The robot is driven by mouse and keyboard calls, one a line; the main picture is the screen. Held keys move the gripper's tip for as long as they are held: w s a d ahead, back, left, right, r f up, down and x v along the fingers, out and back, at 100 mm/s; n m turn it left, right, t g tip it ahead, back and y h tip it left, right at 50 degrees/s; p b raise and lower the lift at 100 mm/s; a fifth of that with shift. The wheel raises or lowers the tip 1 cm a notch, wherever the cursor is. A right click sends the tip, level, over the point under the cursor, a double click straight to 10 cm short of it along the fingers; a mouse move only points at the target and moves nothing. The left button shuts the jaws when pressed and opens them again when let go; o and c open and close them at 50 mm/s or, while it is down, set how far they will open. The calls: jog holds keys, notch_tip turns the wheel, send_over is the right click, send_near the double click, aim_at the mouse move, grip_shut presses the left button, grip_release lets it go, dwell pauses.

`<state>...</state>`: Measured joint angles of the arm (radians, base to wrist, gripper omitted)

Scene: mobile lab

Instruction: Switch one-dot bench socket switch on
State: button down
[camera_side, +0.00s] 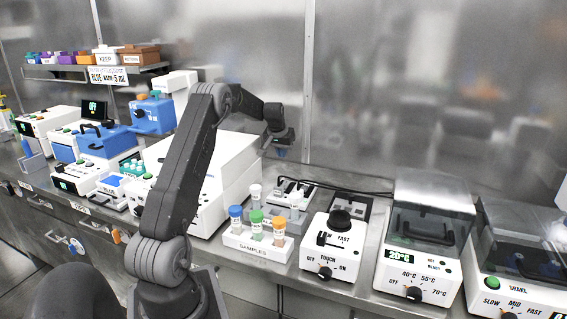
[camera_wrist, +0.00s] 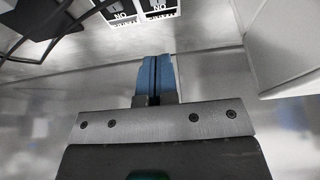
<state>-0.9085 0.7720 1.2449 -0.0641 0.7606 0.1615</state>
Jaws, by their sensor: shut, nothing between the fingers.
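My gripper (camera_side: 281,152) hangs near the back metal wall in the side view, above the bench socket area. In the wrist view its two blue fingertips (camera_wrist: 156,79) are shut together with nothing between them. A bench socket unit (camera_side: 292,190) with pale plugs or switches sits behind the sample rack in the side view. In the wrist view, two dark panels with inverted ON labels, one on the left (camera_wrist: 123,12) and one on the right (camera_wrist: 159,10), are cut off by the top edge. They are apart from the fingertips. I cannot make out dot marks or switch positions.
Black cables (camera_wrist: 62,18) cross the upper left of the wrist view. In the side view, the sample rack (camera_side: 258,243) with capped tubes and a white TOUCH/ON device (camera_side: 331,245) stand in front of the sockets. A large white instrument (camera_side: 225,165) stands to the left.

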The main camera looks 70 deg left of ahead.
aim_at(286, 183)
jog(key=x, duration=1.2)
jog(key=shift+s+d+f, duration=0.15)
jog(key=shift+f, duration=0.3)
jog(key=shift+f, duration=0.45)
jog(key=shift+s+d+r, duration=0.15)
jog(key=shift+s+d, duration=0.3)
jog(key=shift+d, duration=0.05)
